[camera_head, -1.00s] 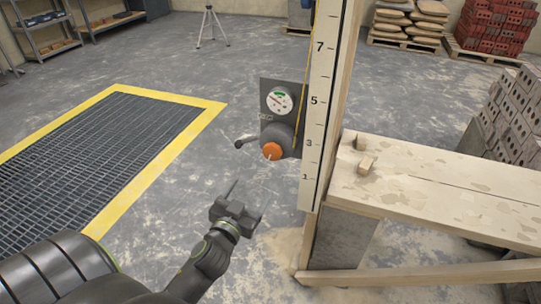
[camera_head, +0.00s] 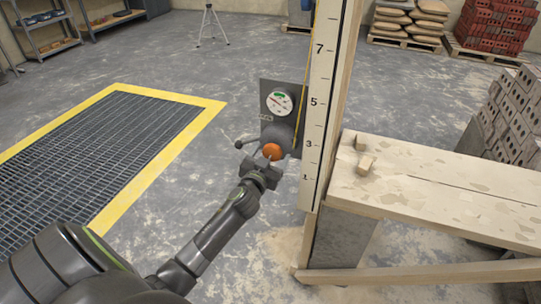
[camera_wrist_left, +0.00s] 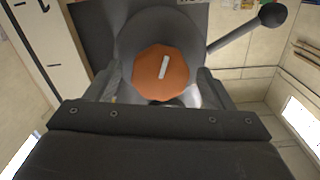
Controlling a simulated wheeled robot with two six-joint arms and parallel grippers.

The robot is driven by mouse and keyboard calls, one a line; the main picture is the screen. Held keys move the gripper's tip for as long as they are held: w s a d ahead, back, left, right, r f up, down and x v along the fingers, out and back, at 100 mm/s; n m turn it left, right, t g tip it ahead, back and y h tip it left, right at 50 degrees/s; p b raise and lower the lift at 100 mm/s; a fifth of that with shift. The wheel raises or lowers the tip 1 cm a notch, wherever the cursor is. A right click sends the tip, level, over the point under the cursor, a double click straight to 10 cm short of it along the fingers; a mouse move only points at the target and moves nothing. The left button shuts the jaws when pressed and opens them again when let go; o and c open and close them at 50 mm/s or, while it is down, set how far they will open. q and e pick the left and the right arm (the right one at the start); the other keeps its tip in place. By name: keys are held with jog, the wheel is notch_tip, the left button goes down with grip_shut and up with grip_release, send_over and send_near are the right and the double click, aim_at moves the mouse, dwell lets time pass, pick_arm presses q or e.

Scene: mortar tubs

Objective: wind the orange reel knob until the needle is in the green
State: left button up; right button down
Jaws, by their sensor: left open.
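The orange reel knob (camera_head: 271,151) sits on the front of a dark grey reel (camera_head: 279,133) with a crank handle (camera_head: 240,144) sticking out to the left. In the left wrist view the knob (camera_wrist_left: 161,72) fills the middle, with a white mark tilted slightly right of upright. Above the reel is a round white gauge (camera_head: 279,103) with a green band at its top; the needle is too small to read surely. My left gripper (camera_head: 264,164) is open, its fingers (camera_wrist_left: 160,88) on either side of the knob's lower part; contact cannot be told. My right gripper is not in view.
A tall numbered measuring board (camera_head: 319,110) stands just right of the reel. A yellow-edged floor grate (camera_head: 100,150) lies left. Open floor is between.

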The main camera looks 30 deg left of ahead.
pick_arm(q)
jog(key=c, duration=1)
jog(key=m, duration=0.5)
jog(key=shift+m+p, duration=0.3)
jog(key=shift+p, duration=0.05)
jog(key=m+p, duration=0.1)
jog(key=m, duration=0.5)
jog(key=shift+f, duration=0.1)
jog(key=o, duration=1)
